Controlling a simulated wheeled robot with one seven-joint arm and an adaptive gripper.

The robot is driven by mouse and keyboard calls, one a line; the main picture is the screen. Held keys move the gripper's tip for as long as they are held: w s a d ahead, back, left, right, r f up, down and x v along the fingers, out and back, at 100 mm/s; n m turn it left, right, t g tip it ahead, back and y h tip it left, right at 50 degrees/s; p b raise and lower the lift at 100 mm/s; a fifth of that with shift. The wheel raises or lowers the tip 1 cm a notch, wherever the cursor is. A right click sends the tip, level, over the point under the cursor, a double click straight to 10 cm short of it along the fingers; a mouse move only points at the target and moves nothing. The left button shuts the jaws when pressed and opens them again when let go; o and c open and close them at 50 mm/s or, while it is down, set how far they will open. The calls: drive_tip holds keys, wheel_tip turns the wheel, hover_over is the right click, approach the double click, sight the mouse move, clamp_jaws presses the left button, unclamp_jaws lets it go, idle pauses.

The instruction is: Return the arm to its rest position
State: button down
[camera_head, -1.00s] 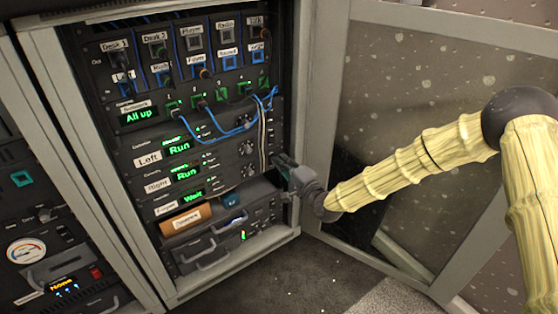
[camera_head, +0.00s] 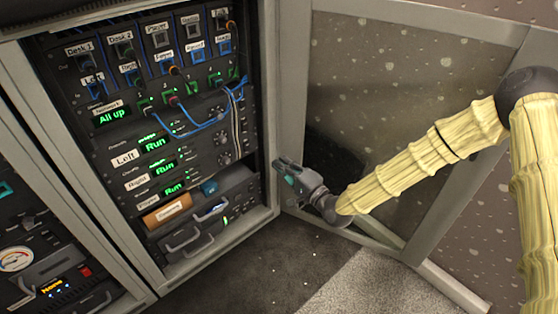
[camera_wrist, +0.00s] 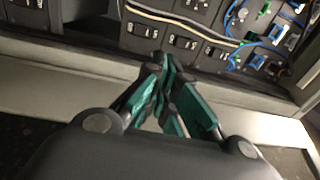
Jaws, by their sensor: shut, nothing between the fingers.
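My gripper (camera_head: 284,172) is shut and empty. In the head view it is in the air to the right of the equipment rack (camera_head: 271,110), level with the lower units and apart from them. My arm (camera_head: 425,162) reaches in from the right. In the wrist view the green-padded fingers (camera_wrist: 172,100) meet at their tips, with the rack frame and rack units behind them. The Left, Right and lowest displays (camera_head: 172,187) all read "Run", and the network display (camera_head: 112,115) reads "All up".
A grey-framed speckled panel (camera_head: 400,85) stands behind my arm. Blue cables (camera_head: 190,127) loop across the rack front. A second rack (camera_head: 45,265) with a dial is at the left. Dark floor (camera_head: 262,262) lies open in front.

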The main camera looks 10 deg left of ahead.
idle(0.4)
drive_tip(key=s+d+f+n+g+h, duration=0.1)
drive_tip(key=s+d+f+g+h, duration=0.1)
drive_tip(key=s+d+f, duration=0.35)
drive_tip(key=s+d+f+n+g+h, duration=0.1)
drive_tip(key=s+d+f+g+h, duration=0.15)
drive_tip(key=s+f, duration=0.5)
drive_tip(key=s+d+f+n+g+h, duration=0.1)
drive_tip(key=s+d+f+h, duration=0.3)
drive_tip(key=f, duration=0.5)
drive_tip(key=s+d+f+n+g+h, duration=0.2)
drive_tip(key=s+d+f+g+h, duration=0.1)
drive_tip(key=s+d, duration=0.85)
drive_tip(key=s+d+f+n+g+h, duration=0.2)
drive_tip(key=s+d+n+g+h, duration=0.15)
drive_tip(key=s+d, duration=0.8)
drive_tip(key=s+a+r+p, duration=0.1)
drive_tip(key=r+p, duration=1.6)
drive_tip(key=p, duration=0.1)
drive_tip(key=s+a+r+p, duration=0.1)
drive_tip(key=a+r+p, duration=0.1)
drive_tip(key=r+p, duration=1.6)
drive_tip(key=shift+s+r+m+y, duration=0.15)
drive_tip(key=shift+r+m+y, duration=0.2)
drive_tip(key=shift+m, duration=0.1)
